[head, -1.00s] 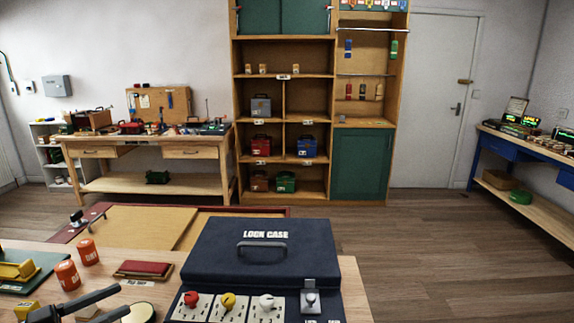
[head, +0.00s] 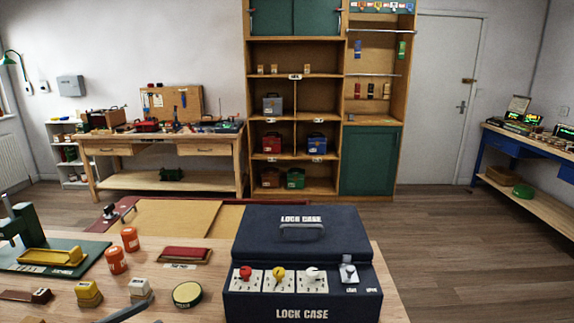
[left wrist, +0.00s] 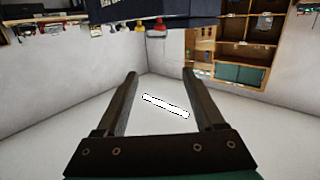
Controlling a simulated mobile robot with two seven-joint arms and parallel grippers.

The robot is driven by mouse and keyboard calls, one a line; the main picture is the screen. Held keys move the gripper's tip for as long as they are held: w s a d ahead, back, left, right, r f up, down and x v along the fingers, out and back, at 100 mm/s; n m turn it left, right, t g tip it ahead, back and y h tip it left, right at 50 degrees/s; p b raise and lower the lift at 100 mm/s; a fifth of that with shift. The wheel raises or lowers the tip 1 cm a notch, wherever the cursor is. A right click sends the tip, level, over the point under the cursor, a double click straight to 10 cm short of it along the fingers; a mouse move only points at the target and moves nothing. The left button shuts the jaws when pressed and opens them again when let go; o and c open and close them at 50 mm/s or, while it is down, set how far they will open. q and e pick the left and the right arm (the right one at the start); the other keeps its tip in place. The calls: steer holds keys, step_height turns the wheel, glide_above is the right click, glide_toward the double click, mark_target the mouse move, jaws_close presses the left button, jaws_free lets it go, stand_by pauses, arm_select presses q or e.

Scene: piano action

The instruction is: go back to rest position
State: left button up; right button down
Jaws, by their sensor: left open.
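My left gripper (left wrist: 158,75) is open and empty in the left wrist view, with both dark fingers apart. In the head view only a dark grey part, probably of my left arm or gripper, shows at the bottom edge, left of the lock case. The dark blue lock case (head: 300,248) stands shut on the near table. Its front carries a red knob (head: 246,273), a yellow knob (head: 279,274), a white knob (head: 312,274) and a silver latch (head: 348,272). My right gripper is not in view.
The near table (head: 210,265) also holds orange canisters (head: 115,260), a round tin (head: 187,294), a red pad (head: 186,254) and a green mat (head: 90,250) with a yellow tray. A wooden cabinet (head: 320,90) and workbenches stand farther back. Open floor (head: 450,260) lies to the right.

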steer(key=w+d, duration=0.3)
arm_select(q)
steer(key=s+d+f+n+g+y, duration=0.1)
steer(key=s+d+f+n+y, duration=0.15)
steer(key=d+f, duration=0.35)
steer(key=s+d+f+n+g+y, duration=0.1)
steer(key=s+d+f+g+y, duration=0.15)
steer(key=d+f+y, duration=0.4)
steer(key=s+d+r+n+g+y, duration=0.1)
steer(key=s+d+r+n+g, duration=0.15)
steer(key=s+g, duration=0.95)
steer(key=s+f+m+t+b, duration=0.1)
steer(key=s+f+t+b, duration=0.2)
steer(key=f, duration=1.1)
steer(key=s+f+t+b, duration=0.15)
steer(key=s+f, duration=0.35)
steer(key=f, duration=0.9)
steer(key=s+a+f+g+b, duration=0.1)
steer(key=s+f+b, duration=0.4)
steer(key=s+f, duration=0.9)
step_height(320, 180, down, 4)
steer(key=shift+s+a+r+g, duration=0.15)
steer(key=shift+s+a+g, duration=0.1)
steer(key=shift+a+g, duration=0.25)
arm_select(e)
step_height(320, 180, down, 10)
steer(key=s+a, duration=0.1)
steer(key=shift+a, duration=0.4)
